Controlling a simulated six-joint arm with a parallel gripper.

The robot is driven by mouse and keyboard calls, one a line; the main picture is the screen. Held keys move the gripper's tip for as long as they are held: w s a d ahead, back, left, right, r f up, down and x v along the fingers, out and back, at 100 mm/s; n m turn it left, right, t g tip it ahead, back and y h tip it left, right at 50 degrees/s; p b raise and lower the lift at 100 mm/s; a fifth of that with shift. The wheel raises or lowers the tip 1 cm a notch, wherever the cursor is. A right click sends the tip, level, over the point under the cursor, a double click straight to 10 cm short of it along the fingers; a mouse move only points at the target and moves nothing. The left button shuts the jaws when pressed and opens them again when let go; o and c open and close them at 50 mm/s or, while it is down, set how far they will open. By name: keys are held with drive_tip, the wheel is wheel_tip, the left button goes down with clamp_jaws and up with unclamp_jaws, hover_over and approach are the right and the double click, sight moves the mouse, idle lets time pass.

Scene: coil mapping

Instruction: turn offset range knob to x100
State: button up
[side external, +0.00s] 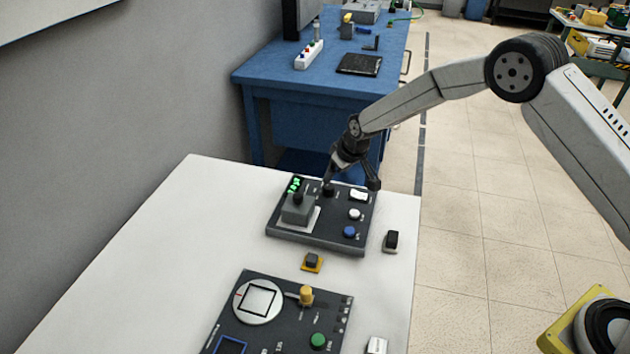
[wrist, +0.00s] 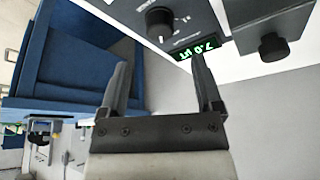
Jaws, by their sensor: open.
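A dark control panel (side external: 310,236) lies at the far end of the white table. A round black knob (side external: 328,190) sits at its back edge beside the green display; in the wrist view the knob (wrist: 160,22) shows a white pointer mark and small scale marks, too small to read. I cannot tell whether it is the offset range knob. My gripper (side external: 351,182) is open and empty over the panel's back edge, one finger close to the knob in the side view. In the wrist view the open fingers (wrist: 160,65) are apart from the knob, which is ahead of them.
The green display (wrist: 194,50) is upside down in the wrist view. A grey block (side external: 298,210) with a black knob stands on the panel. White and blue buttons (side external: 349,231) are at right. A second panel (side external: 262,325) is nearer. A blue bench (side external: 262,85) stands behind.

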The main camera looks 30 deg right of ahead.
sight(329, 186)
drive_tip(key=shift+x, duration=3.35)
drive_tip(key=shift+c, duration=0.3)
clamp_jaws()
